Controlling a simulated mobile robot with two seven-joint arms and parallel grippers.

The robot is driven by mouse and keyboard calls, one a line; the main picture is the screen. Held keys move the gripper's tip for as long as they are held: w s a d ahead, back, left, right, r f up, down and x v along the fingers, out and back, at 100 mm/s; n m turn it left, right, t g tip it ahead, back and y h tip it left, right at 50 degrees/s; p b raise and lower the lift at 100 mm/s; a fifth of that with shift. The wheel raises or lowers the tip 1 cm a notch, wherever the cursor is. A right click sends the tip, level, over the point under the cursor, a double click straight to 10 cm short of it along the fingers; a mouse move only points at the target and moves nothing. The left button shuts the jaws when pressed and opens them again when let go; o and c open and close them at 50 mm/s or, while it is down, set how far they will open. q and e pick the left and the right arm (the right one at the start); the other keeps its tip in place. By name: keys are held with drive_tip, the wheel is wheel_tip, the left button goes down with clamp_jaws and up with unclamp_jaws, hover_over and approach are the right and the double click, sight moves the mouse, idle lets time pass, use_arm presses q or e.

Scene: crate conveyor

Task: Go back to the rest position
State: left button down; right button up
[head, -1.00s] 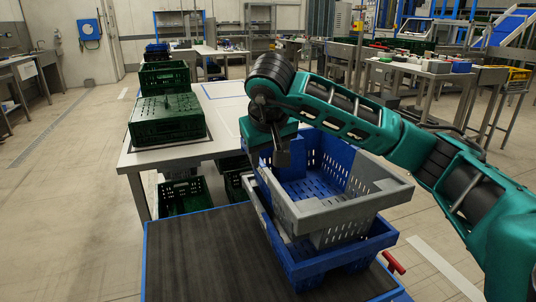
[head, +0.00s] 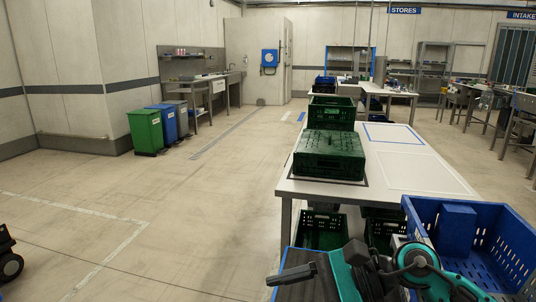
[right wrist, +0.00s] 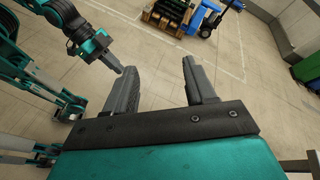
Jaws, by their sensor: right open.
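My right gripper (head: 292,272) is low in the head view, near the front end of the white table. In the right wrist view its two dark fingers (right wrist: 160,88) stand wide apart with only floor between them, so it is open and empty. My left gripper (right wrist: 112,62) shows at the upper left of the right wrist view, over bare floor; its finger spacing is unclear. A blue crate (head: 507,238) stands at the lower right of the head view, beside my right arm and apart from the gripper; a blue block-like shape (head: 457,230) shows inside it.
The white table (head: 415,172) carries green crates (head: 328,155), with another green crate (head: 322,230) below. Green (head: 146,130) and blue (head: 163,123) bins stand by the wall. A pallet (right wrist: 165,17) and blue pallet truck (right wrist: 209,15) stand on the floor. The left floor is largely clear.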

wheel_tip(320, 180, up, 4)
drive_tip(key=m+t+y+p, duration=0.2)
drive_tip(key=m+t+y, duration=0.45)
drive_tip(key=m, duration=1.05)
drive_tip(key=w+d+f+m+t+h+p, duration=0.1)
drive_tip(key=w+d+f+m+t+h, duration=0.25)
drive_tip(key=m+t+h, duration=0.8)
drive_tip(key=s+d+f+m+g+h+p, duration=0.1)
drive_tip(key=d+f+m, duration=0.25)
drive_tip(key=m, duration=0.45)
drive_tip(key=s+d+f+m+g+h, duration=0.1)
drive_tip(key=s+d+f+m+h, duration=0.15)
drive_tip(key=f+m, duration=0.45)
use_arm(q)
drive_tip(key=a+r, duration=0.1)
drive_tip(key=s+a+r+p, duration=0.1)
drive_tip(key=shift+s+a+r+y, duration=0.1)
drive_tip(key=shift+s+r+y, duration=0.05)
drive_tip(key=shift+r+y, duration=0.25)
use_arm(e)
drive_tip(key=s+d+f+m+g+h, duration=0.3)
drive_tip(key=s+d+f+m+g, duration=0.2)
drive_tip(key=s+f+m, duration=0.5)
drive_tip(key=f+m, duration=0.1)
drive_tip(key=m, duration=0.2)
drive_tip(key=shift+m+h, duration=0.25)
